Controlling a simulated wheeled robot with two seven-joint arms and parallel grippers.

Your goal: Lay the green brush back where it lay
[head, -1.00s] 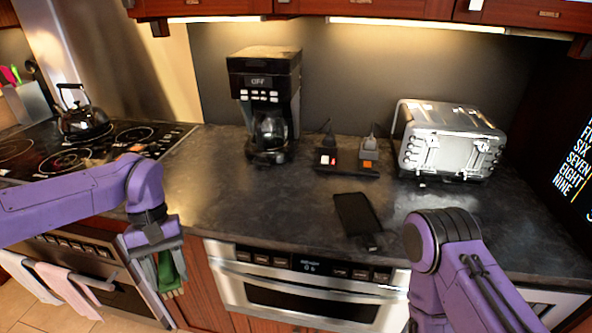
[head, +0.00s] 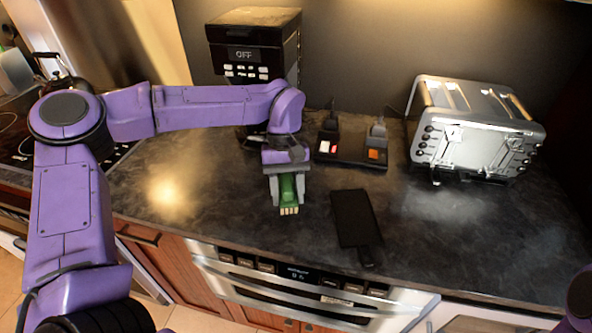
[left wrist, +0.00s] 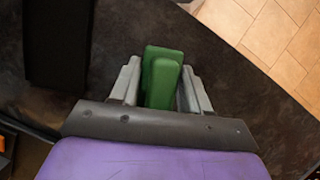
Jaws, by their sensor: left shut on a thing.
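The green brush (head: 288,190) is held between the grey fingers of my left gripper (head: 288,186). In the head view it points down with its pale bristle end lowest, over the dark countertop in front of the coffee maker. The brush also shows between the two fingers in the left wrist view (left wrist: 162,78). I cannot tell whether the bristles touch the counter. Only a small purple part of my right arm shows at the lower right edge; its gripper is out of view.
A black phone-like slab (head: 354,218) lies right of the brush. Behind are the coffee maker (head: 254,45), a power strip (head: 352,150) and a silver toaster (head: 475,130). The countertop (head: 190,185) left of the brush is bare. The microwave drawer (head: 300,292) is below the counter edge.

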